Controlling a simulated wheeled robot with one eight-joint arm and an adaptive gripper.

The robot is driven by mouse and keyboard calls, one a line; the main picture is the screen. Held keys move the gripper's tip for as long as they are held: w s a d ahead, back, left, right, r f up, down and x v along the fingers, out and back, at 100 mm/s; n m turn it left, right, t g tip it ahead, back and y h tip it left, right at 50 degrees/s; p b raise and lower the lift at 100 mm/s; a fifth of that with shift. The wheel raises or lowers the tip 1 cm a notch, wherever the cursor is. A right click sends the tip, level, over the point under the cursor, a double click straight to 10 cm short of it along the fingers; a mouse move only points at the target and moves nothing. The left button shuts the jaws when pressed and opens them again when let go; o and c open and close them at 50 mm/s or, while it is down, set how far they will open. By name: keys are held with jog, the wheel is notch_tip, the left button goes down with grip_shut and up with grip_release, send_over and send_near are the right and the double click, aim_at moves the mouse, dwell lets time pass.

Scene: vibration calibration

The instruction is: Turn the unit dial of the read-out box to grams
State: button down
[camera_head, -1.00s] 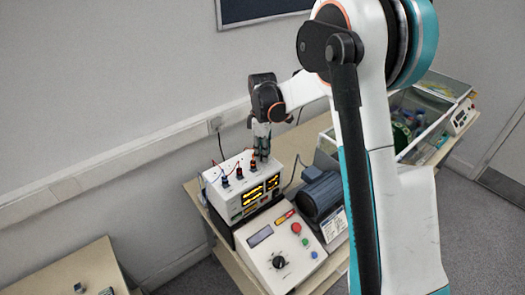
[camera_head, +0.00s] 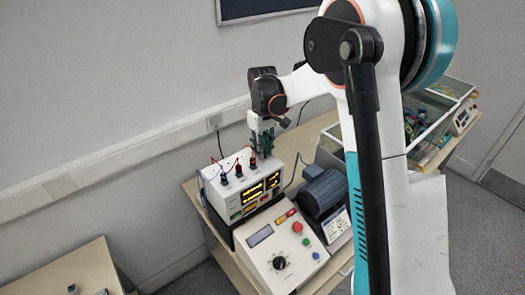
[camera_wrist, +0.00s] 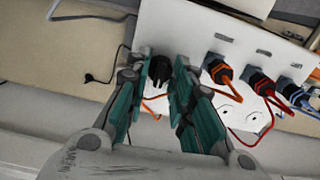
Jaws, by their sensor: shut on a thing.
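The read-out box (camera_head: 222,200) is white, with lit yellow displays on its front, and stands on the bench. A black dial (camera_wrist: 160,68) sits on its top, at the left end of the row of plugs in the wrist view. My gripper (camera_head: 262,155) points down onto the box top in the head view. In the wrist view my gripper (camera_wrist: 160,80) has its teal fingers on both sides of the dial, shut on it. The fingers hide part of the dial, and I cannot read its marks or setting.
Plugs with orange, red and blue leads (camera_wrist: 262,82) stand beside the dial. A sloped control box (camera_head: 285,245) with a knob and coloured buttons is in front. A dark blue motor (camera_head: 324,192) stands to the right. A black cable (camera_wrist: 95,77) lies nearby.

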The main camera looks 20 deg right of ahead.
jog(key=m+b, duration=0.1)
jog(key=m, duration=0.3)
jog(key=shift+m, duration=0.3)
jog(key=shift+m+b, duration=0.5)
jog(key=shift+m, duration=1.4)
jog(key=c, duration=1.3)
grip_release()
jog(key=shift+c, duration=0.2)
notch_tip(320, 180, up, 12)
